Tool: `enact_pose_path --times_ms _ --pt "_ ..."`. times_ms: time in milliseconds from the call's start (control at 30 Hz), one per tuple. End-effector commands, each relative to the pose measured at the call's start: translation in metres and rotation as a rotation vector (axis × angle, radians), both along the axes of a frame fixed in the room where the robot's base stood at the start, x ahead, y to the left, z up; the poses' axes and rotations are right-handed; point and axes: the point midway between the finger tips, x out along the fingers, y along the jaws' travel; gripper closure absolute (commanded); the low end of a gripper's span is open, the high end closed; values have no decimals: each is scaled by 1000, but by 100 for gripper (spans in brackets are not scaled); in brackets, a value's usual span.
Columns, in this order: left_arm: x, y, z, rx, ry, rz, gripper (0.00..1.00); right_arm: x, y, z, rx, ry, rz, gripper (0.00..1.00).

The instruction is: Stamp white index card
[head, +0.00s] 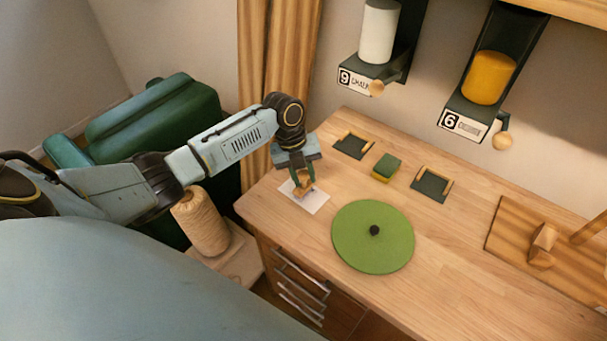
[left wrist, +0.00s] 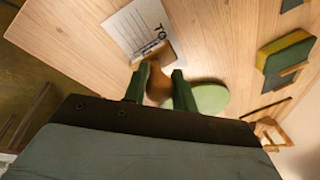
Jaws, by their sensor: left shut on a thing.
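The white index card (head: 316,203) lies on the wooden table near its left front edge. In the left wrist view the card (left wrist: 127,28) shows printed lines, dark lettering and a dark mark beside the stamp. My left gripper (head: 303,181) is shut on a stamp (head: 302,190) with a wooden handle. The stamp (left wrist: 157,88) points down and covers part of the card. I cannot tell whether its face touches the card. My left gripper's fingers (left wrist: 158,84) stand on both sides of the handle. My right gripper is not in view.
A green round disc (head: 372,240) with a dark knob lies right of the card. Dark square trays (head: 350,145) (head: 432,184) flank a green and yellow sponge (head: 386,167) behind. A wooden board (head: 510,238) lies at the right. Dispensers (head: 377,35) (head: 489,78) hang on the wall.

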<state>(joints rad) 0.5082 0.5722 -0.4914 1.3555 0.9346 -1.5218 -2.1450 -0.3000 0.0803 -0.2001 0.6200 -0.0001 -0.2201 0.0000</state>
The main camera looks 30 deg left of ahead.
Motion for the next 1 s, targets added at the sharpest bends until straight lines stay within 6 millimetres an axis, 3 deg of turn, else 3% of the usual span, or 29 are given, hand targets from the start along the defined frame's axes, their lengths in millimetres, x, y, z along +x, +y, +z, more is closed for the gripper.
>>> enact_pose_path --times_ms 533,1000 --pt "1 0 49 -1 -3 1 88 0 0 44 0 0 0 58" --pt "1 0 50 -1 -3 1 88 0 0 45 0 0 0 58"
